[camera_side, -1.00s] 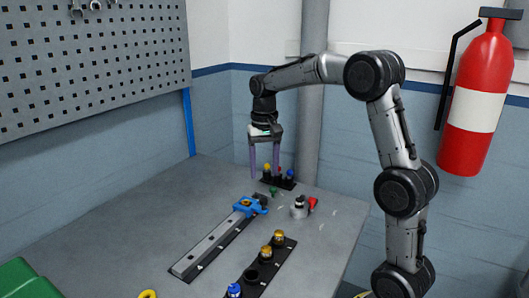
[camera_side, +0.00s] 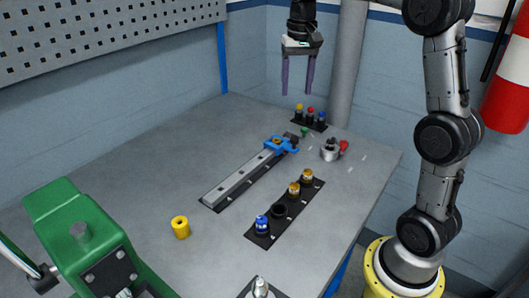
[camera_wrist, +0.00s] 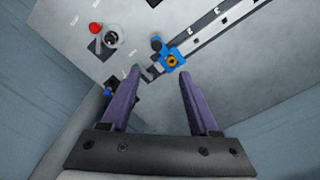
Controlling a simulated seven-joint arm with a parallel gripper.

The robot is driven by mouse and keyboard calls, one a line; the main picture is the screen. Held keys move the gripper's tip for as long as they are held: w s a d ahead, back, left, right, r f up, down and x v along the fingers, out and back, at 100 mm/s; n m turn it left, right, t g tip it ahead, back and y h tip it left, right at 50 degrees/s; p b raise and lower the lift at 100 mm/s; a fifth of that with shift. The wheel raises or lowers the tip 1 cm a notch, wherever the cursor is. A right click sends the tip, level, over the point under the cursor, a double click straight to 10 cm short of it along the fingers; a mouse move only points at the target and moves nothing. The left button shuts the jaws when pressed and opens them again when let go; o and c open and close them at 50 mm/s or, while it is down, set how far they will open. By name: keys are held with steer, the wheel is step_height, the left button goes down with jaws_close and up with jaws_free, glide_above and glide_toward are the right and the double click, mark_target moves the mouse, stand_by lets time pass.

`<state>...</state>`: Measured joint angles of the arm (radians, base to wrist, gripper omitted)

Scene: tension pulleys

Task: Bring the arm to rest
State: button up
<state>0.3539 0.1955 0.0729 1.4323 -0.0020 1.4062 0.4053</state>
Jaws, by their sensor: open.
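My gripper (camera_side: 298,92) is at the back of the table in the side view, with its two purple fingers pointing down. The fingers are apart with nothing between them, and the tips are above the small black rack (camera_side: 310,124) with yellow, red and blue-topped pieces. In the wrist view my gripper (camera_wrist: 160,73) also shows spread, empty fingers. Beyond the tips is a blue block (camera_wrist: 172,60) with a yellow-orange ring, at the end of a long rail. The blue block (camera_side: 281,145) also shows in the side view.
On the grey table (camera_side: 150,195) are the rail (camera_side: 240,180), a black strip (camera_side: 285,210) with gold and blue-topped pieces, a yellow spool (camera_side: 180,227), and a round metal fixture (camera_side: 330,149) with a red knob. A green machine (camera_side: 80,235) stands front left. A pegboard (camera_side: 100,35) is behind.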

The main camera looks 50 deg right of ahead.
steer(key=s+a+r+n+t, duration=0.3)
steer(key=s+a+r, duration=0.2)
steer(key=s+a, duration=0.65)
steer(key=s+a+f+n+t, duration=0.2)
steer(key=s+f+n, duration=0.3)
steer(key=s+f, duration=0.5)
steer(key=shift+s+a+n, duration=0.3)
steer(key=shift+s+a, duration=0.05)
steer(key=shift+a, duration=0.05)
